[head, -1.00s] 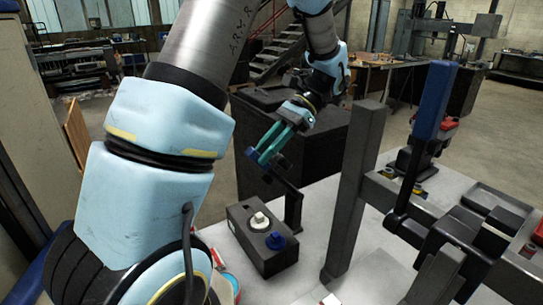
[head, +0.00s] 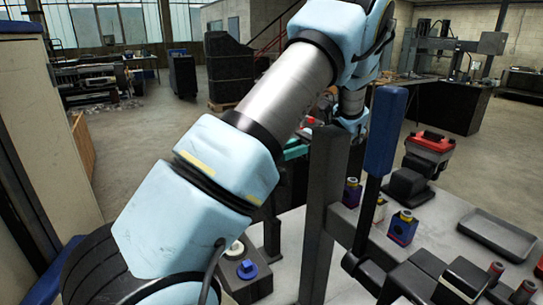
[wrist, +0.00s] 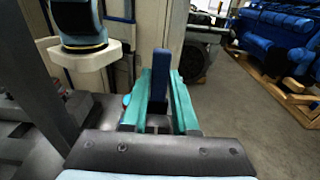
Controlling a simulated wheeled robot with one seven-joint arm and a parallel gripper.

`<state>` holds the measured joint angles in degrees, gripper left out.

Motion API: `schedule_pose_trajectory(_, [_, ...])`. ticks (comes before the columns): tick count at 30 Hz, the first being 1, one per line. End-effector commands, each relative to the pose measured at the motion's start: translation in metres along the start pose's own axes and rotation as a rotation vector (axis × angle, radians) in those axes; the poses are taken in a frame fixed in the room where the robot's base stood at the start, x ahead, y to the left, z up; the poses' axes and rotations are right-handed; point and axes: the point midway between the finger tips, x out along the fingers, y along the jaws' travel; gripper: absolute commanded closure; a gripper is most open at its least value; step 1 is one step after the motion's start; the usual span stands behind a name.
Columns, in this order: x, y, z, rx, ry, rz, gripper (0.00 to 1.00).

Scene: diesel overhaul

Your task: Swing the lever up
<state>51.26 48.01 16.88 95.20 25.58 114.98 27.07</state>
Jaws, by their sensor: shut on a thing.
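My gripper's teal fingers (wrist: 160,100) are shut on the dark blue handle of the lever (wrist: 160,72) in the wrist view, one finger on each side. The handle stands up between them there. In the head view a bit of my gripper's teal (head: 296,150) shows beyond my arm, beside the dark upright post. The lever's dark lower part (head: 272,235) seems to rise behind the control box; its upper part and the grip are hidden by my arm.
The control box (head: 248,285) has a white knob and a blue knob. A dark upright post (head: 325,215) stands close to the right of my arm. A blue-handled bar (head: 385,130) rises further right. A grey tray (head: 497,236) lies on the bench. Open floor lies beyond.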

Motion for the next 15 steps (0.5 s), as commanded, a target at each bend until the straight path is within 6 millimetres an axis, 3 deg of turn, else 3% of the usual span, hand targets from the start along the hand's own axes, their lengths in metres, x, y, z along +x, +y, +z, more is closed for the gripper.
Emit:
schedule_pose_trajectory(12, [-0.0007,0.0004,-0.0024,0.003,-0.003,0.000,1.00])
schedule_pose_trajectory(13, [-0.0006,0.0005,-0.0025,0.003,-0.003,0.000,0.69])
schedule_pose_trajectory(15, [-0.0007,0.0005,-0.0023,0.003,-0.003,0.000,0.61])
